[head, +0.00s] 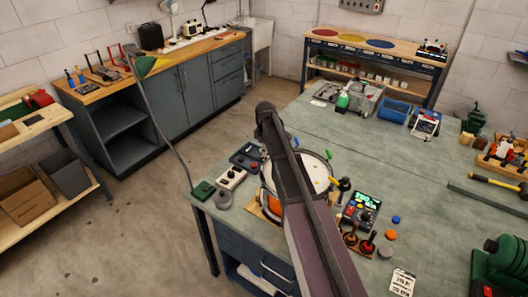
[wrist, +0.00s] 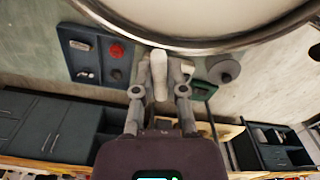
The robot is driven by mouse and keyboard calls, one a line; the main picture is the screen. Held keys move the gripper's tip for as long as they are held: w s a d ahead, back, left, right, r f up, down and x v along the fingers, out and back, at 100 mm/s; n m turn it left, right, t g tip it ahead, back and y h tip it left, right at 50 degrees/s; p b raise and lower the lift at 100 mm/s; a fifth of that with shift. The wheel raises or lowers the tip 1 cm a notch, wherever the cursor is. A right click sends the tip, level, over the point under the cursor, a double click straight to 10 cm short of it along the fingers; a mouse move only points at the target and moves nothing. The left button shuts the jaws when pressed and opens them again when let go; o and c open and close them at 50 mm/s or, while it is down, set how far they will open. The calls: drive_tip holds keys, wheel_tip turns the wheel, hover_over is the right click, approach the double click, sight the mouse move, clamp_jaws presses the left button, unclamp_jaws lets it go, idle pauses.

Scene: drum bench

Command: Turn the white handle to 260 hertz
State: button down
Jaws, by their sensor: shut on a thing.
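The drum, with a pale head and metal rim, stands on the green bench; its head (head: 317,172) shows in the head view, partly covered by my arm. In the wrist view its pale head (wrist: 200,15) fills the top edge. The white handle (wrist: 159,72) stands below the drum rim in the wrist view, between the fingers of my gripper (wrist: 160,80). My gripper is shut on it. In the head view the handle and fingers are hidden behind my arm. A meter with a lit green screen (head: 366,199) sits right of the drum; its reading is too small to read.
Left of the drum are a dark blue tray (head: 246,157), a light control box (head: 231,177), a grey roll (head: 223,200) and a green lamp base (head: 203,190). The bench's back middle is mostly clear.

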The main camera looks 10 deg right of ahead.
drive_tip(key=m, duration=0.6)
drive_tip(key=shift+s+m, duration=0.1)
drive_tip(key=shift+m, duration=0.3)
idle(0.4)
drive_tip(key=c, duration=0.7)
unclamp_jaws()
drive_tip(key=shift+r, duration=0.1)
